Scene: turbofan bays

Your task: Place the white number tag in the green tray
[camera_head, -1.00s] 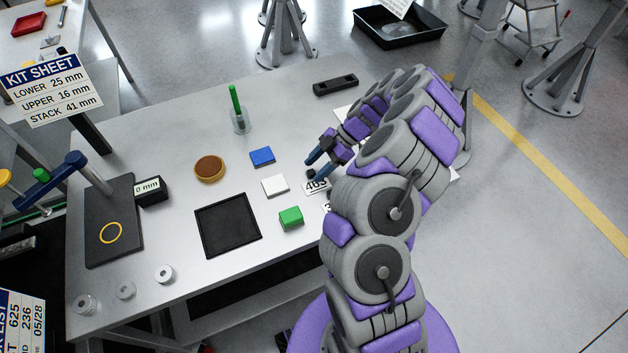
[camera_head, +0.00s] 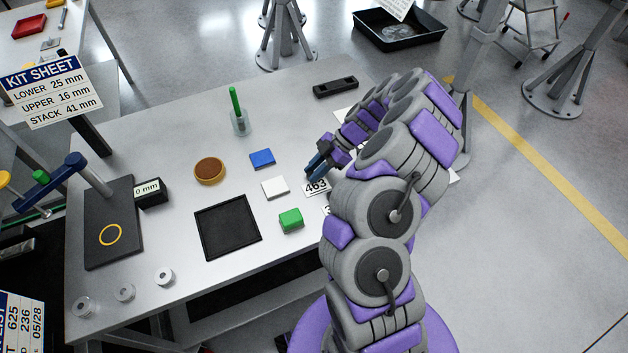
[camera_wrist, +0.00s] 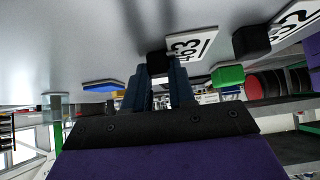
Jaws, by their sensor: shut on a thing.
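A white number tag marked 463 (camera_head: 316,188) lies at the right of the grey table, partly hidden by my gripper (camera_head: 314,172). In the wrist view, the tag (camera_wrist: 192,46) shows with a small black block (camera_wrist: 157,62) on it. The fingers of my gripper (camera_wrist: 158,78) are shut on that block. I cannot tell whether the tag is clear of the table. A second white tag (camera_head: 326,210) is mostly hidden by my arm; it shows in the wrist view (camera_wrist: 298,22) near another black block.
A black square tray (camera_head: 228,226) lies left of the green block. White (camera_head: 275,187) and blue (camera_head: 262,158) blocks, a brown round dish (camera_head: 209,170) and a clear holder with a green rod (camera_head: 239,118) stand nearby. A black bar (camera_head: 335,86) lies at the back.

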